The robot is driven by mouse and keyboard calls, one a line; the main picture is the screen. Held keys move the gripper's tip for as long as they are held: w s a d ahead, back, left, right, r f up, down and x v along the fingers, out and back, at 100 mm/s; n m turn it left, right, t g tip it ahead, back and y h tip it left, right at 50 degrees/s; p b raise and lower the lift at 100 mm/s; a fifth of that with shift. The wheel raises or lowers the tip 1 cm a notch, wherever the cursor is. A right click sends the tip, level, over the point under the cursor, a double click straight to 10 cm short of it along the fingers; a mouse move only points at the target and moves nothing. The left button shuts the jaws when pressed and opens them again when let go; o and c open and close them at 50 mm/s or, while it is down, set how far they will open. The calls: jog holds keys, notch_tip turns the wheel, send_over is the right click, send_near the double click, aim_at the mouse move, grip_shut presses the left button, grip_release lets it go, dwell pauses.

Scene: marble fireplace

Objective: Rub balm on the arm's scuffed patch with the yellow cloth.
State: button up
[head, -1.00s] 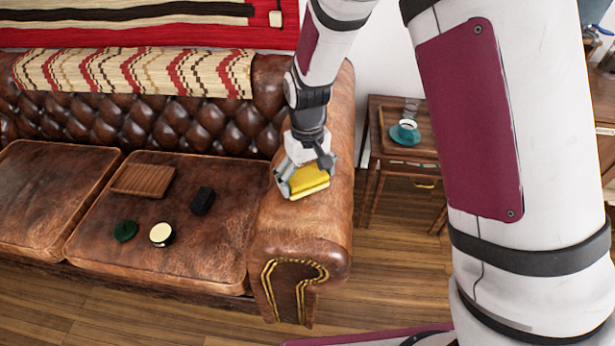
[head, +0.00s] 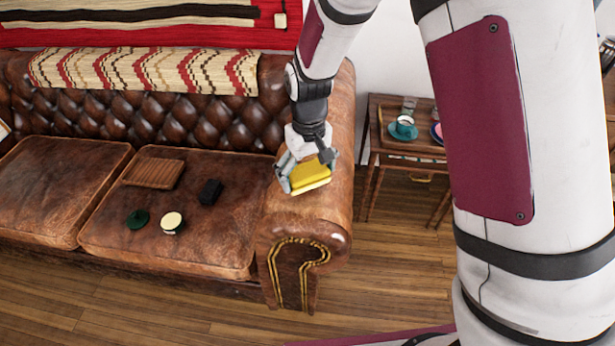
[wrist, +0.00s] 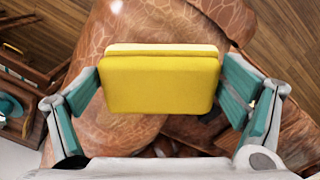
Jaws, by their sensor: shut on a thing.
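My gripper (head: 307,176) is shut on the yellow cloth (head: 311,177), a folded pad with a paler edge. It holds the pad low over the top of the brown leather sofa arm (head: 306,228); whether it touches the leather I cannot tell. The wrist view shows the yellow cloth (wrist: 160,83) between both fingers, hiding the leather behind it. Pale, crackled leather (wrist: 130,35) shows around the pad on the sofa arm. On the seat cushion lie an open round tin with a cream-coloured top (head: 172,222) and a green lid (head: 138,219).
A black block (head: 210,192) and a brown ribbed wooden tray (head: 152,174) lie on the seat. A patterned throw (head: 150,72) covers the backrest. A side table (head: 385,143) with a cup and saucer (head: 404,129) stands right of the sofa arm.

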jog(key=shift+r+p, duration=1.35)
jog(key=shift+r, duration=1)
